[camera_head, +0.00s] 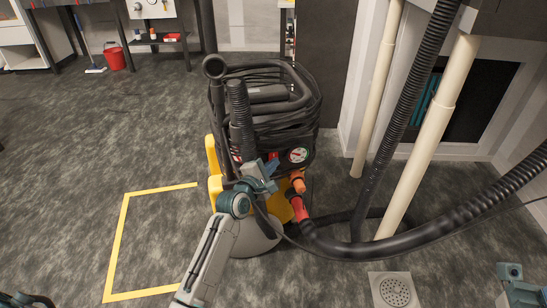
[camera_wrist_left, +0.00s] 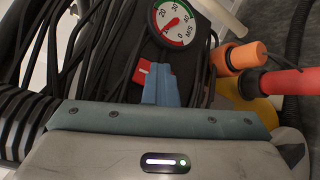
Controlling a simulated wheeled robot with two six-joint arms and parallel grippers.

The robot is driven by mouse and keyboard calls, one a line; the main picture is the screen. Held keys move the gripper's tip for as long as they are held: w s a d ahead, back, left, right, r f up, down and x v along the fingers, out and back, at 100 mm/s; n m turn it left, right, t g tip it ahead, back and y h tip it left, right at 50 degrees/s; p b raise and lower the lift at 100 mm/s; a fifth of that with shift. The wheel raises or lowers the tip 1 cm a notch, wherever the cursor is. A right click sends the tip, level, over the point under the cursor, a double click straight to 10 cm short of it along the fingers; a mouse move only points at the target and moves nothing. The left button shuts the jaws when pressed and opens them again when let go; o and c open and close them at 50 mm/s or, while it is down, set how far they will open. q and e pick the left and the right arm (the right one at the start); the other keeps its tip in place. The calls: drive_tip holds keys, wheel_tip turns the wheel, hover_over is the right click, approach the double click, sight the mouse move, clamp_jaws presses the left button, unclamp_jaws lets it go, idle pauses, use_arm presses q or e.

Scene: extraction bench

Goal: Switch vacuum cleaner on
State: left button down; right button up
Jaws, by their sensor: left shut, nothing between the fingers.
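The vacuum cleaner (camera_head: 268,94) stands upright on the floor, dark with a yellow base and a black cable coiled around its top. A round dial (camera_head: 298,155) is on its front panel; it also shows in the left wrist view (camera_wrist_left: 174,22). A small red and white switch (camera_wrist_left: 143,73) sits below the dial in the left wrist view. My left gripper (camera_head: 268,168) is at the front panel, its blue fingers (camera_wrist_left: 161,75) closed together and empty, right beside the switch and partly covering it. I cannot tell whether they touch. Part of my right arm (camera_head: 516,283) shows at the bottom right.
A thick black hose (camera_head: 400,240) runs from the red connector (camera_head: 299,208) to the right. An orange plug (camera_wrist_left: 246,55) is near the panel. Cream pipes (camera_head: 425,140) stand at the right. Yellow tape (camera_head: 118,240) marks open floor at left.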

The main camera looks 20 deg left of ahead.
use_arm(q)
drive_tip(key=shift+s+d+f+p, duration=0.2)
drive_tip(key=shift+s+f+p, duration=0.1)
drive_tip(key=shift+f+p, duration=0.1)
idle(0.3)
drive_tip(key=shift+s+d+f+p, duration=0.2)
drive_tip(key=shift+s+d+p, duration=0.4)
drive_tip(key=shift+s, duration=0.5)
drive_tip(key=shift+s+d+f+p, duration=0.15)
drive_tip(key=shift+s+d+p, duration=0.2)
drive_tip(key=shift+s+d, duration=0.55)
drive_tip(key=shift+s+a, duration=0.1)
drive_tip(key=shift+a, duration=0.05)
